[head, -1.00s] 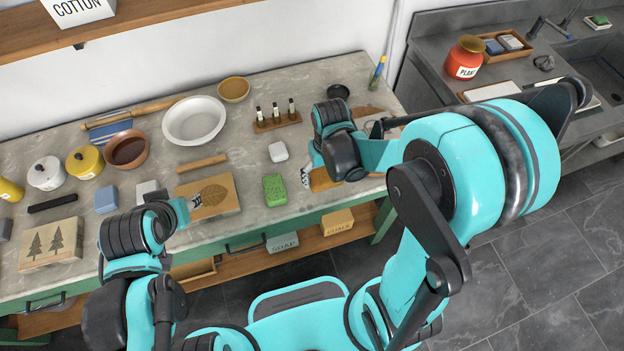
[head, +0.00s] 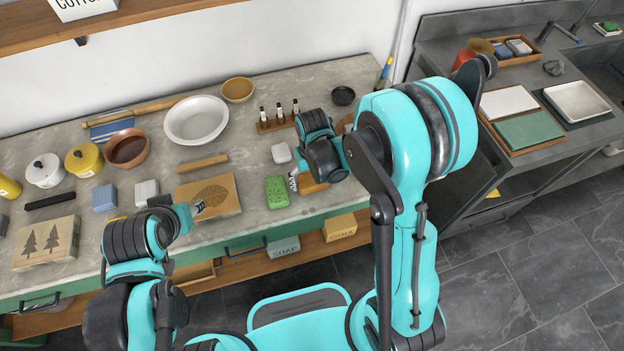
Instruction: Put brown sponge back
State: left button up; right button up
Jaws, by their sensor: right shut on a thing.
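My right gripper (head: 294,182) is over the front right part of the stone-topped table, mostly hidden by its own wrist. It is shut on an orange-brown block that looks like the brown sponge (head: 313,185), partly covered by the gripper. A green sponge (head: 277,191) lies just left of it, and a white block (head: 281,152) lies behind. My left gripper (head: 199,207) is at the front edge of a wooden block with an oval print (head: 212,192); its finger opening is unclear.
A blue block (head: 104,197) and a pale block (head: 147,190) lie at left. A bottle rack (head: 277,124) and white bowl (head: 196,120) stand behind. On the right counter are a wooden tray with blocks (head: 541,52) and a green board (head: 528,131).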

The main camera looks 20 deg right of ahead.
jog(key=shift+f, duration=0.2)
jog(key=o, duration=1.2)
jog(key=shift+r, duration=0.55)
notch_tip(320, 180, up, 12)
jog(key=f+p, duration=0.1)
jog(key=p, duration=0.3)
jog(key=s+d+r+t, duration=0.1)
jog(key=s+r+t, duration=0.1)
jog(key=s+r, duration=0.1)
jog(key=s+d+r+t, duration=0.2)
jog(key=s+r, duration=0.1)
jog(key=r, duration=0.1)
jog(key=s+d+r+t, duration=0.1)
jog(key=s+r+t, duration=0.2)
jog(key=s, duration=0.1)
jog(key=shift+s+d+r, duration=0.1)
jog(key=shift+d+r, duration=0.2)
jog(key=shift+d, duration=0.05)
